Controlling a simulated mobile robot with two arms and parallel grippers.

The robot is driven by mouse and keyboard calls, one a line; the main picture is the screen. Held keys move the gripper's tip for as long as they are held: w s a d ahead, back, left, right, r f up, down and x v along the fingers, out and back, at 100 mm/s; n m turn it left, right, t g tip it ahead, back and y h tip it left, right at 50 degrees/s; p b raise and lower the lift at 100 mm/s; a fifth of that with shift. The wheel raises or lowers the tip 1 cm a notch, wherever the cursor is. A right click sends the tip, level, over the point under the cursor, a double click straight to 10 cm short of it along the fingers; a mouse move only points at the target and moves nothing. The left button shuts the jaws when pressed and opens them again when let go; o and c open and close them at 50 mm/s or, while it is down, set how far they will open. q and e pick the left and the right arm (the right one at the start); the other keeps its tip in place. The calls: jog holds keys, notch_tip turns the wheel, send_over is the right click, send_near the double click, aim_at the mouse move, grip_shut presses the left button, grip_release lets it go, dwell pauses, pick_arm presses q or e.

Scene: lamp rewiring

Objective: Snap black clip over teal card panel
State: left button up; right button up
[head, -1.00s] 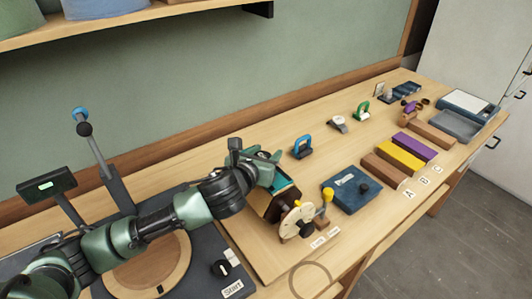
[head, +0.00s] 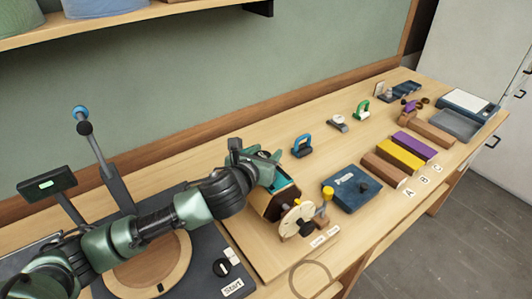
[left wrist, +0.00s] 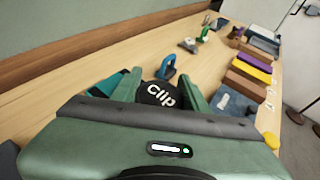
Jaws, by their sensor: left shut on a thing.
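My left gripper (head: 271,166) is over the back of a brown hexagonal holder (head: 268,204) in the head view. In the left wrist view, the round black clip (left wrist: 160,95), lettered "Clip", sits between the two green fingers of the left gripper (left wrist: 162,88), which is shut on it. The teal card panel (head: 287,192) shows as a teal surface in the top of the holder, partly hidden by the gripper. Teal also shows left of the fingers in the left wrist view (left wrist: 103,84). I cannot tell whether the clip touches the panel. My right gripper is not in view.
A cream dial (head: 297,218) and a yellow-topped post (head: 327,196) stand in front of the holder. A blue box (head: 350,190) lies to the right, a blue-handled clamp (head: 302,147) behind. Brown, yellow (head: 400,156) and purple blocks lie farther right. The table between them is clear.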

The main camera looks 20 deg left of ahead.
pick_arm(q)
jog(key=shift+s+f, duration=0.1)
jog(key=shift+f, duration=0.25)
jog(key=o, duration=1.2)
jog(key=shift+o, duration=1)
jog(key=shift+d, duration=0.15)
jog(key=shift+a, duration=0.2)
jog(key=shift+c, duration=0.2)
jog(key=o, duration=0.3)
jog(key=shift+o, duration=0.2)
